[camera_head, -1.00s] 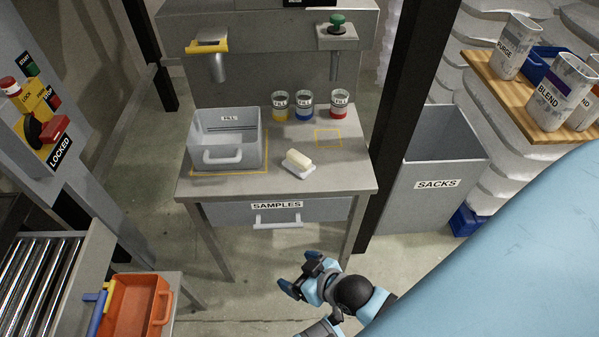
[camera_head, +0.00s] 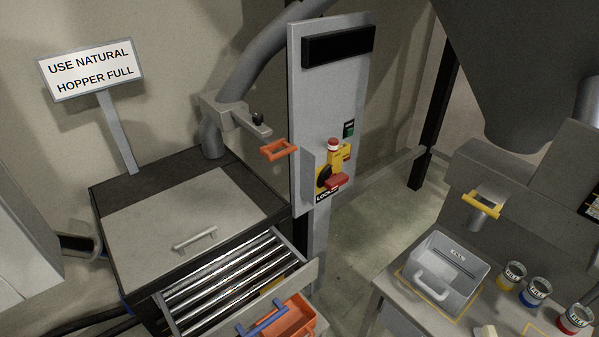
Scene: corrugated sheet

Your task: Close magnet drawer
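The magnet drawer (camera_head: 230,280) stands pulled out of the dark housing at the lower left. Several shiny metal rods lie side by side in it. Its grey front panel (camera_head: 308,284) faces right, toward the orange bin. The housing (camera_head: 185,210) has a grey lid with a bar handle (camera_head: 195,239) on top. Neither of my grippers is in view, so I cannot tell how they stand to the drawer.
A control panel (camera_head: 330,110) with a red-and-yellow lock stands behind. A bench with a grey tub (camera_head: 445,270) is at right.

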